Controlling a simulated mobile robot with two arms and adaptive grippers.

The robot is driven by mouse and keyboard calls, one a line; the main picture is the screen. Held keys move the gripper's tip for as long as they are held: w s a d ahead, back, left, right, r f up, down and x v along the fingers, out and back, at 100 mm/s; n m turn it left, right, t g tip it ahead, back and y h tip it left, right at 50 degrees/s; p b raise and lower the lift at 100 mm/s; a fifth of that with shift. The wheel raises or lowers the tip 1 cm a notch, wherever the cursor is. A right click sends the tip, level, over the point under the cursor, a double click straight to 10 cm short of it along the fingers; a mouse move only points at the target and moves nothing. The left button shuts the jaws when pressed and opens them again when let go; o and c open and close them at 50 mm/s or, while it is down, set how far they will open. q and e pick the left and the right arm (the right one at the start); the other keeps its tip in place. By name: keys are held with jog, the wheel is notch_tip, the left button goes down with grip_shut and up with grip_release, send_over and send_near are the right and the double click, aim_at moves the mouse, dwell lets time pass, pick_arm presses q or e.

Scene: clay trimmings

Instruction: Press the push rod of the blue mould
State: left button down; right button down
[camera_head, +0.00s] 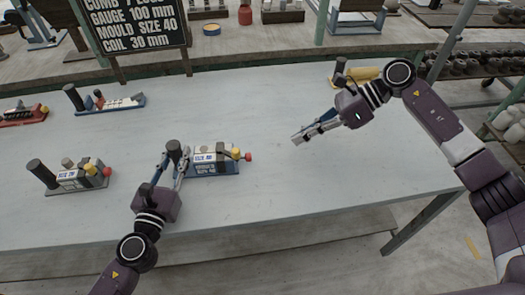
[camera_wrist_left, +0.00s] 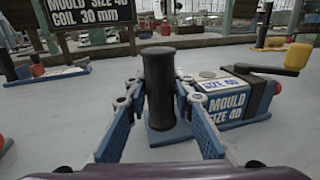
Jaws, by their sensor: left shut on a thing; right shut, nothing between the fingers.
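The blue mould (camera_head: 222,171) stands upright on the table, labelled "MOULD SIZE 40" in the left wrist view (camera_wrist_left: 228,106). It has a black upright post (camera_head: 173,148) at its left end, and a yellow knob (camera_head: 236,153) and a red knob (camera_head: 248,157) at its right end. My left gripper (camera_head: 178,158) is shut on the black post, with a finger on each side of it in the left wrist view (camera_wrist_left: 159,100). My right gripper (camera_head: 298,139) is shut and empty, above the table to the right of the red knob and apart from it.
A grey mould (camera_head: 68,183) stands at left. Another blue-based mould (camera_head: 112,104) and a red one (camera_head: 25,117) stand farther back. A yellow object (camera_head: 362,75) lies behind my right gripper. A dark sign (camera_head: 133,25) reads "MOULD SIZE 40". The table's right front is clear.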

aim_at(250, 155)
jog(key=n, duration=0.2)
jog(key=d+r+n+h, duration=0.1)
jog(key=shift+w+d+n, duration=0.15)
jog(key=shift+w+n, duration=0.2)
jog(key=shift+n, duration=0.05)
jog(key=x, duration=0.9)
jog(key=shift+f, duration=0.2)
jog(key=a, duration=0.3)
jog(key=shift+a+f, duration=0.2)
jog(key=shift+a, duration=0.15)
jog(key=shift+s+a, duration=0.1)
jog(key=shift+a, duration=0.35)
jog(key=shift+s+a, duration=0.1)
jog(key=shift+a, duration=1.4)
